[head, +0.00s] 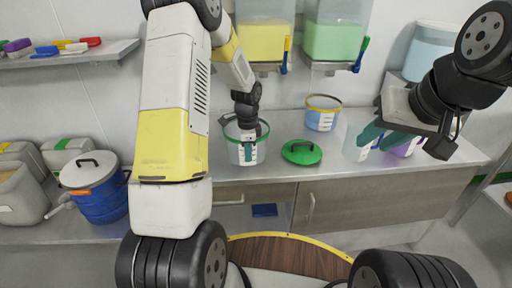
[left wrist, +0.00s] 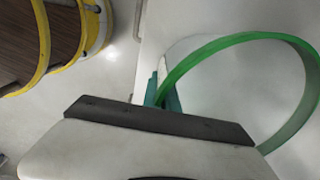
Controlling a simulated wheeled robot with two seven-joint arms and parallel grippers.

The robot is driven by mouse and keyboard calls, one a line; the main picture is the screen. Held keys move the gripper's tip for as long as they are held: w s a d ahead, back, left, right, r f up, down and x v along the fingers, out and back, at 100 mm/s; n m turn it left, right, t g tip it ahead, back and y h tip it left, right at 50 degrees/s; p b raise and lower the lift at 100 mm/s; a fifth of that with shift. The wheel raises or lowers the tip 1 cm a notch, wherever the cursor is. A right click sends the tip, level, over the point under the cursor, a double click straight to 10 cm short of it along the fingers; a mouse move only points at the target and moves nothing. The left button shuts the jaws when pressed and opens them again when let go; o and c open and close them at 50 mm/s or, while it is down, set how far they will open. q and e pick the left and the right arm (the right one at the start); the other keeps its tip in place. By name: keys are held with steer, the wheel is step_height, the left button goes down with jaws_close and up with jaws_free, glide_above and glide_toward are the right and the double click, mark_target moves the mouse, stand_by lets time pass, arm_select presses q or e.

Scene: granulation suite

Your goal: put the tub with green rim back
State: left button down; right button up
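The tub with green rim (head: 234,153) is upright at the counter's front, left of the green lid (head: 301,152); I cannot tell if its base touches the counter. Its green rim (left wrist: 222,42) fills the right of the left wrist view, and it looks open. My left gripper (head: 248,153) reaches down at the tub's near side, its teal fingers (left wrist: 165,92) close together with the rim wall between them. My right gripper (head: 376,143) is over the counter's right part, its teal fingers apart with nothing visibly held.
A yellow-rimmed tub with blue contents (head: 322,113) stands behind the green lid. A clear container (head: 354,149) and a purple tub (head: 408,147) are near my right gripper. Yellow (head: 262,42) and green (head: 333,40) dispensers hang above. A blue drum (head: 98,200) stands left.

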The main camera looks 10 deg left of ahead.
arm_select(q)
steer(key=shift+f, duration=1.2)
steer(key=shift+f, duration=0.15)
steer(key=c, duration=1.7)
jaws_free()
